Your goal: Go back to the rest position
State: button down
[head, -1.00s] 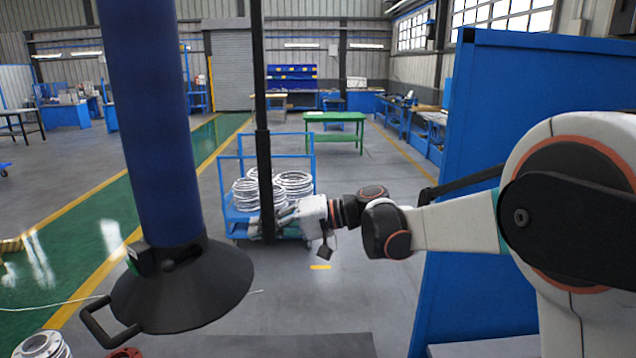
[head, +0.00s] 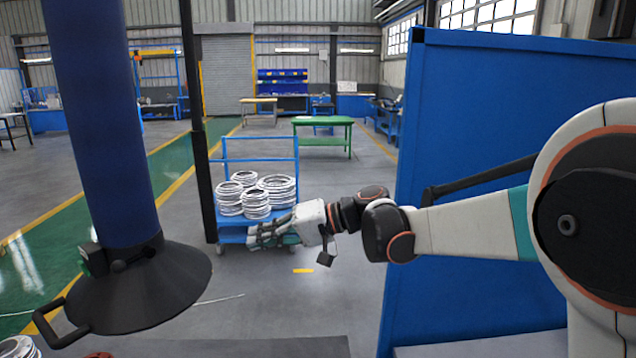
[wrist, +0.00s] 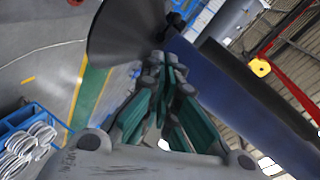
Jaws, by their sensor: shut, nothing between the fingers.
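My gripper (head: 252,238) is at the end of my outstretched arm, left of centre in the head view. It appears in front of the lower shelf of a blue trolley (head: 225,239), well nearer to me. In the wrist view my gripper's green-padded fingers (wrist: 165,62) come together at the tips. They are shut with nothing between them.
A blue extraction duct with a black hood (head: 135,290) hangs at the left; a dark post (head: 195,130) stands near it. A tall blue panel (head: 480,130) is close on the right, behind my arm. Open floor lies around the trolley.

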jog(key=s+d+f+m+t+h+b, duration=0.1)
jog(key=s+d+f+t+h+b, duration=0.1)
jog(key=s+d+f+h+b, duration=0.2)
jog(key=s+d+f+m+t+h+b, duration=0.1)
jog(key=s+d+f+h+b, duration=0.3)
jog(key=s+d+f, duration=0.7)
jog(key=s+d+f+m+t+h+b, duration=0.1)
jog(key=s+d+f+t+h+b, duration=0.2)
jog(key=s+d+f+h, duration=0.3)
jog(key=s+d+f+b, duration=0.1)
jog(key=s+d, duration=0.4)
jog(key=d, duration=0.6)
jog(key=shift+d+f, duration=0.2)
jog(key=shift+f, duration=0.2)
jog(key=shift+a, duration=0.1)
